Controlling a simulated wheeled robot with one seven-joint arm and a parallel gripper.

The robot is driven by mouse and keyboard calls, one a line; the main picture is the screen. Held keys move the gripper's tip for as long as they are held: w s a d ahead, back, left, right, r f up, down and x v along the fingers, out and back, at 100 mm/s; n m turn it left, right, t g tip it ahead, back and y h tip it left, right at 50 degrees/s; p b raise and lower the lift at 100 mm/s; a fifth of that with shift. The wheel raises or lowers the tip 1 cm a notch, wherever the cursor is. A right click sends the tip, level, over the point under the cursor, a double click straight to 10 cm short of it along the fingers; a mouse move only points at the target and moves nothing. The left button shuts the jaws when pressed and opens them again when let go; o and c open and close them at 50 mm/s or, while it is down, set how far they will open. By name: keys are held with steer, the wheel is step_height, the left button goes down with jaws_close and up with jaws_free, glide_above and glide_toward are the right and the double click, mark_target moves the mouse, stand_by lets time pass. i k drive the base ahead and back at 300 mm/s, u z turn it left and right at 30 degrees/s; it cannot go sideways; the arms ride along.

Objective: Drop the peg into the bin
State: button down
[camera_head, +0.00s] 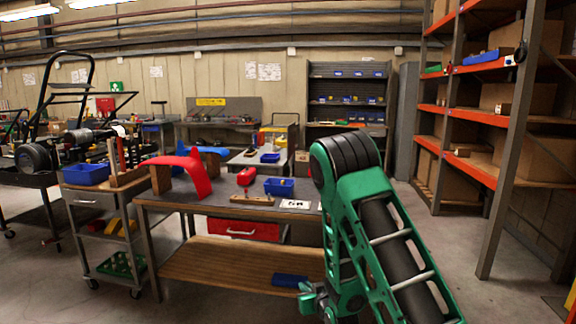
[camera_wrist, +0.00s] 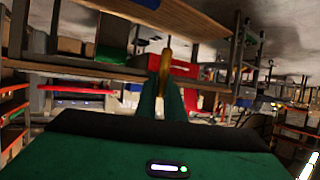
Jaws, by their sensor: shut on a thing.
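My gripper (camera_wrist: 168,92) is in the wrist view, its two green fingers shut on a slim yellow-brown peg (camera_wrist: 165,58) that sticks out beyond the fingertips. In the head view my green arm hangs at the right front of the workbench, and the peg cannot be made out there. A small blue bin (camera_head: 279,186) stands on the workbench top. Another blue bin (camera_head: 86,173) stands on the grey cart to the left. I cannot tell which bin is meant. The peg is apart from both bins.
The workbench (camera_head: 222,205) carries red curved parts (camera_head: 190,170), a wooden block with small pegs (camera_head: 252,199) and a white card (camera_head: 295,204). Its lower wooden shelf (camera_head: 235,265) holds a flat blue thing (camera_head: 290,281). A tall orange-edged rack (camera_head: 490,120) stands right. Floor is clear between.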

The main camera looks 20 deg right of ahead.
mark_target(290, 196)
steer(key=z, duration=0.7)
steer(key=i, duration=1)
steer(key=u, duration=0.05)
